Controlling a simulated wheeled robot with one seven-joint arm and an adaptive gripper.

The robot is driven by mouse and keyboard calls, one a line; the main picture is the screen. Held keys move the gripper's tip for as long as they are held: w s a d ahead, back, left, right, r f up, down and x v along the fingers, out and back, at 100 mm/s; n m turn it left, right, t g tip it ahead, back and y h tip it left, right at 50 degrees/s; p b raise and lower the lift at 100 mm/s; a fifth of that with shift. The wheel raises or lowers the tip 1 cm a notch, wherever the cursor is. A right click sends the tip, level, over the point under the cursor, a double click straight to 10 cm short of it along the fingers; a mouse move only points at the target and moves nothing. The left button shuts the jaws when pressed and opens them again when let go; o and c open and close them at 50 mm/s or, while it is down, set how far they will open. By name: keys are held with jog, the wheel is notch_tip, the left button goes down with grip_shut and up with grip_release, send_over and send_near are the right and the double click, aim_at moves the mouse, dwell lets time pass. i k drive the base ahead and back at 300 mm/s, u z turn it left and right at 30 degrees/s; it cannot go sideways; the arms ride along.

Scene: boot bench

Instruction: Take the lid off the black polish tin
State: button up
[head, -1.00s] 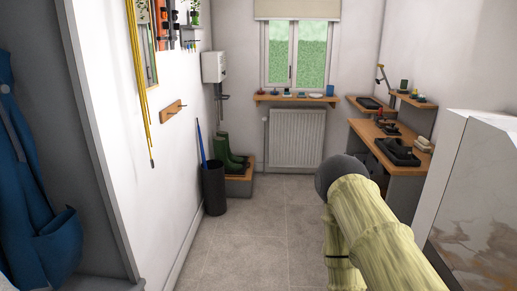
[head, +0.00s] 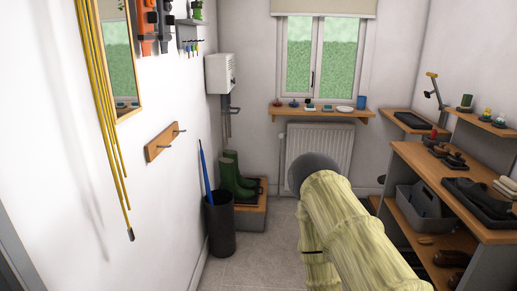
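I cannot pick out the black polish tin or its lid for certain at this distance. Several small objects, too small to name, stand on the wooden window shelf (head: 318,114) at the back. The wooden bench (head: 413,163) on the right bears dark brushes or similar items (head: 447,156) and a black tray (head: 482,198) with dark things in it. My arm, in a pale yellow-green sleeve with a dark grey rounded end, fills the lower middle of the head view. My gripper does not show.
Green boots (head: 235,175) stand on a low wooden-topped box at the back left, beside a black bin (head: 220,225). A grey caddy (head: 418,205) sits on the bench's lower shelf. Bare floor (head: 270,245) lies between the bin and my arm.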

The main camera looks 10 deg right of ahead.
aim_at(457, 158)
jog(key=z, duration=0.35)
jog(key=i, duration=1.6)
jog(key=z, duration=1.35)
jog(key=i, duration=1.2)
jog(key=z, duration=0.65)
